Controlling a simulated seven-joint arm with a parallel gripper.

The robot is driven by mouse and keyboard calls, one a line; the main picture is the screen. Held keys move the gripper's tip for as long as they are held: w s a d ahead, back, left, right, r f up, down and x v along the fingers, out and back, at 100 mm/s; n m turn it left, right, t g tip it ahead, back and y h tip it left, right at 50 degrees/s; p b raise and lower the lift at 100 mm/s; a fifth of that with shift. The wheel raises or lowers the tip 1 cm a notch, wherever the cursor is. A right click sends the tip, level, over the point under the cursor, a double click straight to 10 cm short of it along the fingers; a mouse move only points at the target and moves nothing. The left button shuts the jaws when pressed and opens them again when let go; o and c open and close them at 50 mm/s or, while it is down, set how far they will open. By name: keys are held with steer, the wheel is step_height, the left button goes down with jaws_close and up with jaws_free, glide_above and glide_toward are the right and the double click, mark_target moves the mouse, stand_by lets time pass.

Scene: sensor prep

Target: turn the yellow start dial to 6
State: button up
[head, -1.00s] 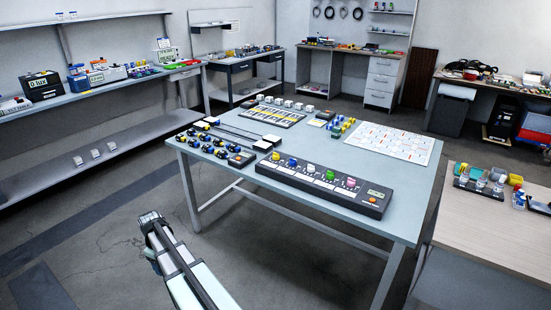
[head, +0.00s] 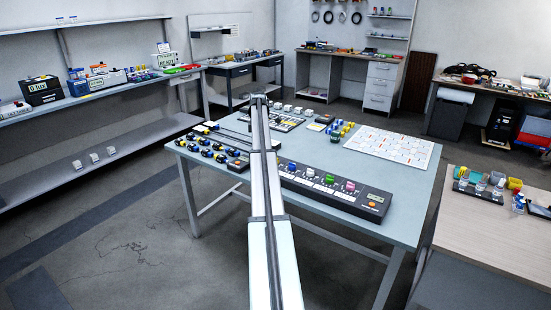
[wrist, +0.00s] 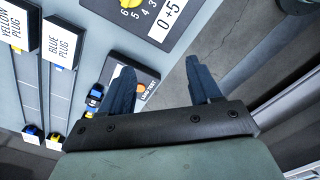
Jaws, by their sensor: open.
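The yellow start dial (wrist: 131,3) shows only in part at the top edge of the wrist view. It sits on a dark panel (wrist: 118,24) with printed numbers around it and a white "0+5" label (wrist: 167,18) beside it. In the head view the long dark panel (head: 340,197) lies on the table, and my arm hides its left end and the yellow dial.
Blue, white, pink and green knobs stand on the panel. A small dark box with an orange button (wrist: 116,71) lies near my left finger. Rails with "YELLOW PLUG" (wrist: 14,24) and "BLUE PLUG" (wrist: 61,40) cards lie left. A white sheet (head: 392,148) covers the table's back right.

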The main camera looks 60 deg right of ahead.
steer(key=s+d+r, duration=0.4)
steer(key=d+r, duration=0.1)
steer(key=d, duration=0.2)
steer(key=shift+n, duration=0.4)
step_height(320, 180, down, 14)
steer(key=shift+d+f, duration=0.1)
steer(key=shift+c, duration=0.4)
steer(key=c, duration=1)
steer(key=shift+o, duration=0.2)
